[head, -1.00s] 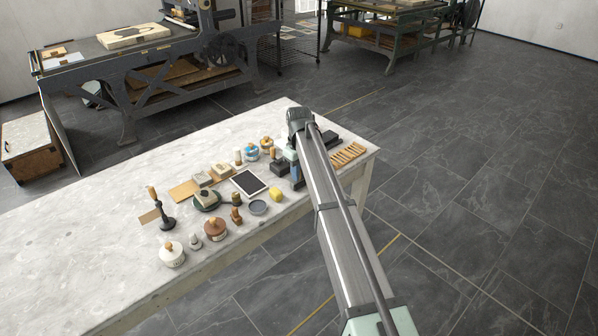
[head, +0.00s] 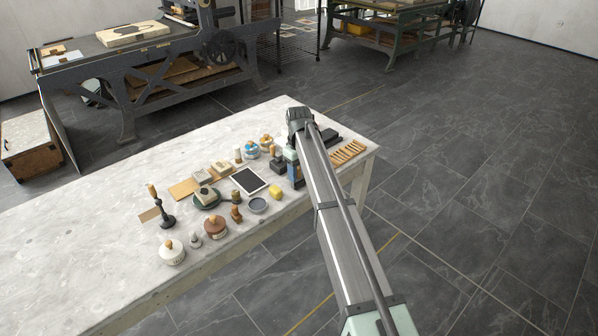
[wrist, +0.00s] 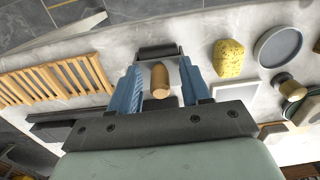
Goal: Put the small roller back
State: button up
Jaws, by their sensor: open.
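My gripper (wrist: 161,82) is open, with its two blue fingers pointing down at the marble table. Between the fingers in the wrist view is a small tool with a rounded wooden handle (wrist: 160,80) and a dark end piece, apparently the small roller. The fingers stand on both sides of the handle; I cannot tell whether they touch it. In the head view the arm hides most of this spot, and my gripper (head: 295,172) shows near the table's front edge. A slatted wooden rack (head: 348,152) lies to the right; it also shows in the wrist view (wrist: 55,80).
A yellow sponge (head: 276,192), a grey dish (head: 257,206) and a dark framed slab (head: 250,181) lie left of my gripper. A long dark bar (head: 329,138) lies behind the rack. Several pots and tools stand farther left. The table's left part is clear.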

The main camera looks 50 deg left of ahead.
notch_tip(320, 180, up, 13)
jog(key=shift+f, duration=0.15)
